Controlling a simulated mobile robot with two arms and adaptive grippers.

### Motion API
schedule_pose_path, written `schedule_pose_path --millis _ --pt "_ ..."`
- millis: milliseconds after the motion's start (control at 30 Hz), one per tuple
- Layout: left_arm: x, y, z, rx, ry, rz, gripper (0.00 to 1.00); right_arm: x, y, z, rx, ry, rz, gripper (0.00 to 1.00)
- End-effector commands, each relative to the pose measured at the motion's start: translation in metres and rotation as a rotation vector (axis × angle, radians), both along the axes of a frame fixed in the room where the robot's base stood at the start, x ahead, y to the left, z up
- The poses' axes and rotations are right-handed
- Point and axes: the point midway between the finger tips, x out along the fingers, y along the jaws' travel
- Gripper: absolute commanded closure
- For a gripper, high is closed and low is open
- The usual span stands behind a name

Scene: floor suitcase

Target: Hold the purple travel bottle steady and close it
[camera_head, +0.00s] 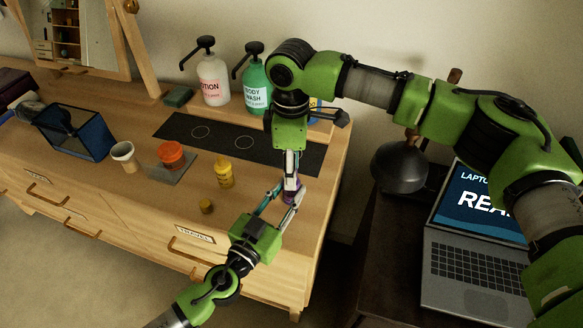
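The purple travel bottle (290,198) is upright near the right end of the wooden dresser top, mostly hidden by my grippers. My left gripper (287,190) reaches in from the lower left, with one finger on each side of the bottle, and looks shut on it. My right gripper (291,167) points straight down over the bottle's top, its narrow fingers close together and in line with the bottle. The bottle's cap cannot be made out. The fingertips overlap the bottle's neck, so I cannot tell whether they grip anything.
An orange jar (170,156), a cup (125,156) and a blue mesh basket (78,137) are further left. Lotion (212,80) and body wash (257,88) pump bottles stand behind. A laptop (470,255) is right.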

Motion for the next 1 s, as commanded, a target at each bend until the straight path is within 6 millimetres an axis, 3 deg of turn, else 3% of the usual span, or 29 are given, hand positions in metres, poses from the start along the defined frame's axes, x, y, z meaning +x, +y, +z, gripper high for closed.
schedule_pose_path --millis 167,500,833,1000 --pt "0.0 0.0 0.0 0.0 0.001 0.0 1.0 0.0 0.0 0.005 0.0 -0.001 0.001 0.65" --pt "0.0 0.0 0.0 0.0 0.001 0.0 1.0 0.0 0.0 0.043 0.001 0.0 0.001 0.65" --pt "0.0 0.0 0.0 0.0 0.001 0.0 1.0 0.0 0.0 0.047 0.0 0.0 0.006 0.68" --pt "0.0 0.0 0.0 0.0 0.001 0.0 1.0 0.001 0.001 0.071 0.001 -0.003 0.114 0.68"
